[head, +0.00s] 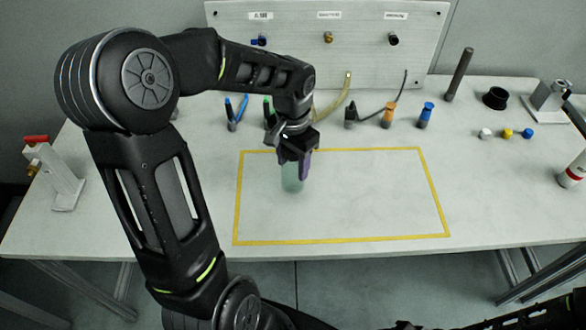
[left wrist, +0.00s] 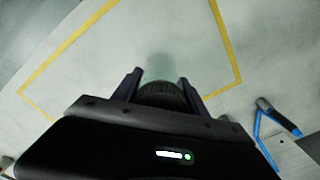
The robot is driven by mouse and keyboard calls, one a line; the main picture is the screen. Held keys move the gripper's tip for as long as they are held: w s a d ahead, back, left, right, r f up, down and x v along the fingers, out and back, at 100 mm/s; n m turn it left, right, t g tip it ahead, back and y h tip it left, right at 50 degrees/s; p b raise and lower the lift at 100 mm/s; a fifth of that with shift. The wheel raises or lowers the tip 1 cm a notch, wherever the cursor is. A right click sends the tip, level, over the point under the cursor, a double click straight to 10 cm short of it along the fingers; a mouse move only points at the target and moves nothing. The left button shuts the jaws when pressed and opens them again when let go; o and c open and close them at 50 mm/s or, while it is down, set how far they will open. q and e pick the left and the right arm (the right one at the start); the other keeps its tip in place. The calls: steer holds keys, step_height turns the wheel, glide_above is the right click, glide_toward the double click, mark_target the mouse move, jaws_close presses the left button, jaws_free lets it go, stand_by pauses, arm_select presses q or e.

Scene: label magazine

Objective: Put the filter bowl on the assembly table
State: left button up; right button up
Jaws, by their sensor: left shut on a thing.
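The filter bowl (head: 292,181) is a pale green, see-through cup, upright inside the yellow outline on the assembly table (head: 340,210), towards its left side. My left gripper (head: 295,163) reaches down from above and is shut on the bowl's upper part. In the left wrist view the bowl (left wrist: 162,92) sits between the two fingers of the gripper (left wrist: 163,88), with a dark ribbed rim and a faint green body beyond it. I cannot tell whether its bottom touches the table. My right gripper is not in view.
A back panel (head: 330,55) with labelled fittings stands behind. The outlined area's right part is clear.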

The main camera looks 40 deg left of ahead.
mark_target(293, 171)
arm_select(q)
steer(key=shift+f, duration=1.4)
steer(key=shift+f, duration=0.2)
steer(key=o, duration=1.5)
steer(key=shift+c, duration=0.2)
steer(key=shift+r, duration=0.15)
step_height(293, 171, up, 12)
steer(key=shift+r, duration=0.1)
